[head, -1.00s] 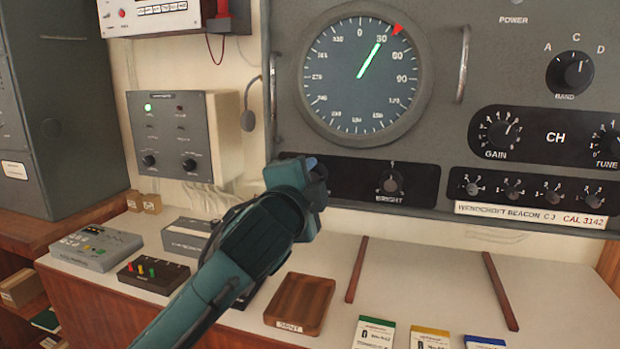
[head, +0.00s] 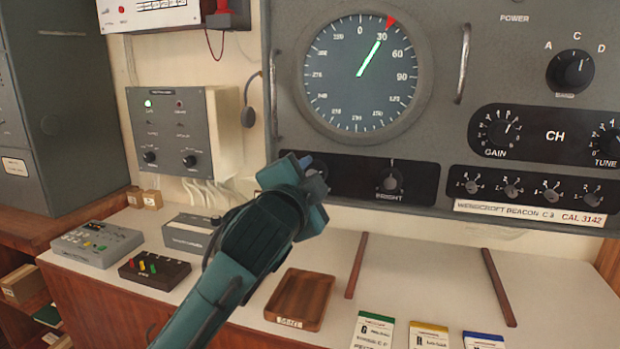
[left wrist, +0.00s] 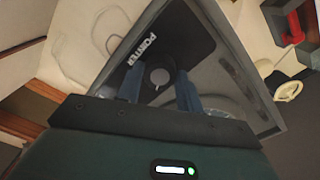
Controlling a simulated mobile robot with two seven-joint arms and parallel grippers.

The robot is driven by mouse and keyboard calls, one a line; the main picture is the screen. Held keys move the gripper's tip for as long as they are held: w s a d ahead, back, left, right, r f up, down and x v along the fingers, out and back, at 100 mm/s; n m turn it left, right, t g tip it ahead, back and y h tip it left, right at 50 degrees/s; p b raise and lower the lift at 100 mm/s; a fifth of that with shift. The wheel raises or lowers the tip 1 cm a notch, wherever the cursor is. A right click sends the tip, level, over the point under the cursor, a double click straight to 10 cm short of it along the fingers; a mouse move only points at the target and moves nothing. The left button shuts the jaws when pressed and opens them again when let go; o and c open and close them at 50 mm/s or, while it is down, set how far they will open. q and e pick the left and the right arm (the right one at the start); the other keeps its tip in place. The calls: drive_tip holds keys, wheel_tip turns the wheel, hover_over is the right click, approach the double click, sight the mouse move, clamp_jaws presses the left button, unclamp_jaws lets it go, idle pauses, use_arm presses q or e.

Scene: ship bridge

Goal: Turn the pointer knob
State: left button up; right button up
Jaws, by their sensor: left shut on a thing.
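My left gripper (head: 312,170) is at the black strip under the round dial, shut on the pointer knob. In the left wrist view the pointer knob (left wrist: 160,75) is a round grey knob between the two fingers (left wrist: 160,88), beside the label POINTER. In the head view the gripper mostly hides the knob. My right gripper is not in view.
The BRIGHT knob (head: 389,180) is just right of my gripper. Metal handles (head: 463,62) stand out from the panel. Below, the counter holds a wooden tray (head: 300,299), a grey keypad box (head: 97,244) and several cards (head: 428,335).

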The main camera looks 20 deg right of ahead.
use_arm(q)
drive_tip(key=o, duration=1)
drive_tip(key=b+v, duration=0.2)
drive_tip(key=v, duration=1.1)
drive_tip(key=shift+a, duration=0.1)
